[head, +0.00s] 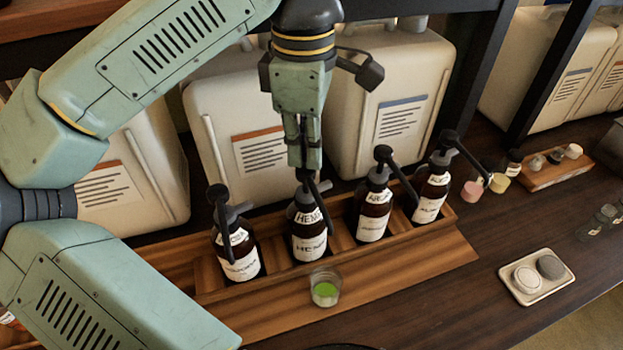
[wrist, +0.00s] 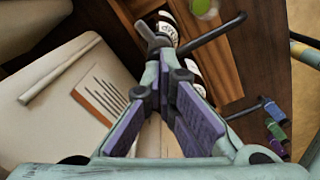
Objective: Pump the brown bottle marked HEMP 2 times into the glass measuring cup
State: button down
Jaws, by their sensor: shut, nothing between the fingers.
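The brown HEMP bottle (head: 309,243) stands upright in the second slot from the left of a wooden rack. Its black pump head (head: 308,190) is directly below my gripper (head: 305,166). My gripper is shut and empty, pointing down with its tips at the top of the pump. I cannot tell whether they touch it. The wrist view shows my fingers (wrist: 165,62) beside the pump's black spout (wrist: 212,32). The glass measuring cup (head: 325,290), with green content in it, stands in front of the HEMP bottle; it also shows in the wrist view (wrist: 205,8).
Similar pump bottles stand to the left (head: 237,255) and right (head: 373,216) of HEMP, with another (head: 431,199) at the rack's right end. Large cream canisters (head: 225,130) stand close behind. A small tray (head: 537,277) lies at the right. The dark table between is clear.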

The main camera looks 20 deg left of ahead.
jog(key=shift+f+b, duration=0.35)
jog(key=shift+f, duration=0.35)
jog(key=shift+f+b, duration=0.7)
jog(key=shift+r+p, duration=1.2)
jog(key=shift+r, duration=0.25)
jog(key=shift+r, duration=0.1)
notch_tip(320, 180, up, 5)
jog(key=p, duration=0.4)
